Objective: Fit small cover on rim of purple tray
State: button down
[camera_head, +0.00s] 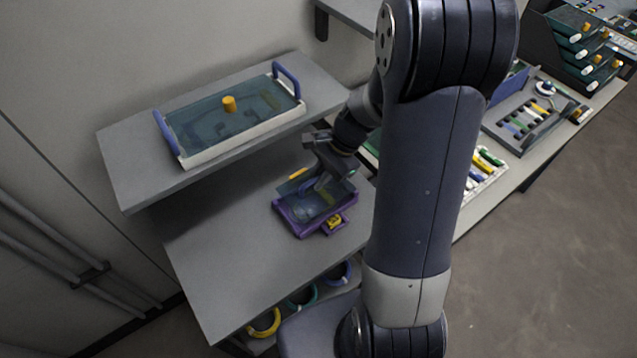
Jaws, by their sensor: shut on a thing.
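The purple tray (298,229) sits on the lower grey shelf, near the middle of the camera_head view. The small cover (306,204), a see-through blue-grey panel, lies over the tray. It looks shifted a little to the back of the purple rim, and I cannot tell whether it rests on the rim or is just above it. My gripper (322,181) is over the cover and shut on it; the fingertips and the grasped part are mostly hidden. A small orange piece (298,173) shows at the cover's back left. A yellow piece (335,221) sits at the tray's front right.
A larger white tray (245,142) with blue handles, a clear cover and an orange knob (229,103) stands on the upper shelf (130,165). Colored rings (264,323) hang below the lower shelf (215,262), whose left part is clear. My arm hides the right side.

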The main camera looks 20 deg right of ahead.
jog(key=shift+f, duration=1.75)
jog(key=shift+f, duration=0.1)
jog(key=c, duration=1.9)
grip_release()
jog(key=shift+f, duration=0.1)
jog(key=shift+c, duration=0.2)
jog(key=o, duration=0.5)
jog(key=shift+c, duration=0.2)
jog(key=shift+r, duration=0.25)
jog(key=v, duration=1.2)
